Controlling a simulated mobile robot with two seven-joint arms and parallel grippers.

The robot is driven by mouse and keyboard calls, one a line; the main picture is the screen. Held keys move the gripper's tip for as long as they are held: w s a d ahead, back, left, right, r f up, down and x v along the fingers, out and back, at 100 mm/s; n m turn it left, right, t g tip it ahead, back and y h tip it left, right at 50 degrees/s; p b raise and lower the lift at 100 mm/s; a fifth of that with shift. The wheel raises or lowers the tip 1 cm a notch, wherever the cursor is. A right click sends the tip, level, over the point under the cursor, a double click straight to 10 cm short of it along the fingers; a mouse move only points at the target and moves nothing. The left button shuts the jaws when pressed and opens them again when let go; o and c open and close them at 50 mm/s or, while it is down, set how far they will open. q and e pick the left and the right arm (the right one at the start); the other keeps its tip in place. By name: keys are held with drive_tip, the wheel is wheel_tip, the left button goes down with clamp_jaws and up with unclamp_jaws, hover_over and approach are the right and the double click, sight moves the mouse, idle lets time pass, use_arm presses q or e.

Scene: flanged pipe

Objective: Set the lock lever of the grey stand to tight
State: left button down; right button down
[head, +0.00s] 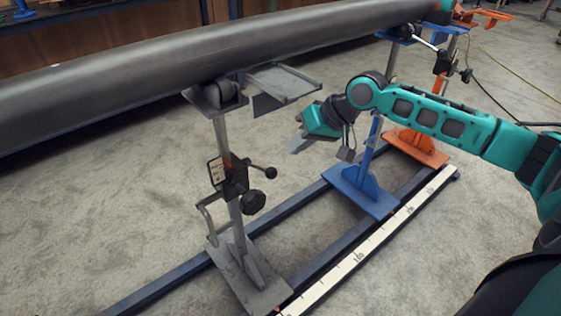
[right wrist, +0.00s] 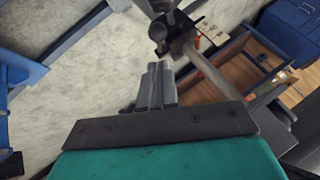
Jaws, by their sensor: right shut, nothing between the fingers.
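The grey stand (head: 236,215) stands on its grey foot plate across the rails and bears the dark pipe (head: 200,60) on its roller head. Its clamp block carries a lever with a black ball end (head: 270,172), pointing right, and a round black knob (head: 252,202) below. My right gripper (head: 294,146) is shut and empty, to the right of the lever, apart from it in the head view. In the right wrist view its closed fingers (right wrist: 157,72) point toward the stand's black clamp parts (right wrist: 163,28) and grey post (right wrist: 212,72). My left gripper is out of view.
A blue stand (head: 365,185) and an orange stand (head: 415,143) stand further right. Rails and a white scale strip (head: 370,243) run along the floor. Carpet is clear at the lower left.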

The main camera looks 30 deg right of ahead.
use_arm(q)
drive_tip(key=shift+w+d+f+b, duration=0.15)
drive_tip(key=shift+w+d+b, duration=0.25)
drive_tip(key=shift+b, duration=0.35)
use_arm(e)
drive_tip(key=x, duration=0.6)
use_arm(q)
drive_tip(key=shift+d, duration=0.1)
use_arm(e)
drive_tip(key=shift+a+f, duration=0.1)
drive_tip(key=shift+a, duration=0.1)
